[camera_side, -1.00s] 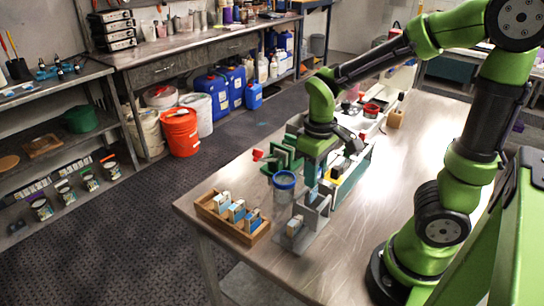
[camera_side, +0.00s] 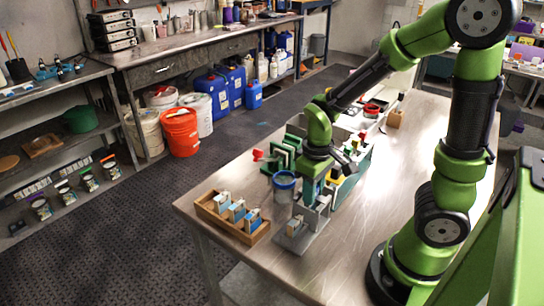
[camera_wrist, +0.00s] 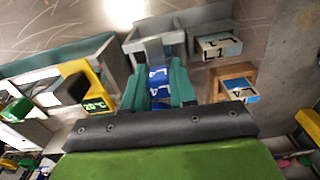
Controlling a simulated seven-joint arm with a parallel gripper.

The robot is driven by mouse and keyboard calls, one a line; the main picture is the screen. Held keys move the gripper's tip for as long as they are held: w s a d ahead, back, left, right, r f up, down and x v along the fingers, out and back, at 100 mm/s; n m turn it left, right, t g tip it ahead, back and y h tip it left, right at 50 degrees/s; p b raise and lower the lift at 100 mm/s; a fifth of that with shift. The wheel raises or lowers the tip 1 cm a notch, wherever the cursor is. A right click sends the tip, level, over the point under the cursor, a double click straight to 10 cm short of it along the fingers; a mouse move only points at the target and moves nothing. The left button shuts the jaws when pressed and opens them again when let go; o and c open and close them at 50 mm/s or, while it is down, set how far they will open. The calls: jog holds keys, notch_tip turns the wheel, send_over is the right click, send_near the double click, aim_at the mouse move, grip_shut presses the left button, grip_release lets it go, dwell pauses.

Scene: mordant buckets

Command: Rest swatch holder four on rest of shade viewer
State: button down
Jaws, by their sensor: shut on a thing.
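My gripper (camera_side: 309,193) points down over the grey shade viewer (camera_side: 320,224) near the front of the table. In the wrist view, its teal fingers (camera_wrist: 160,84) are shut on a blue-faced swatch holder (camera_wrist: 158,75). Its label looks like a four but is small. The grey upright walls of the viewer (camera_wrist: 133,48) stand right beside the held holder. I cannot tell whether the holder touches the viewer's rest.
A wooden rack (camera_side: 243,239) with several blue-faced swatch holders stands to the left. Green stands (camera_side: 282,157) and a grey-teal box (camera_side: 357,163) lie farther back.

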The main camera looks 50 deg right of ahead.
jog(key=c, duration=0.8)
grip_release()
notch_tip(320, 180, up, 17)
jog(key=shift+f, duration=0.1)
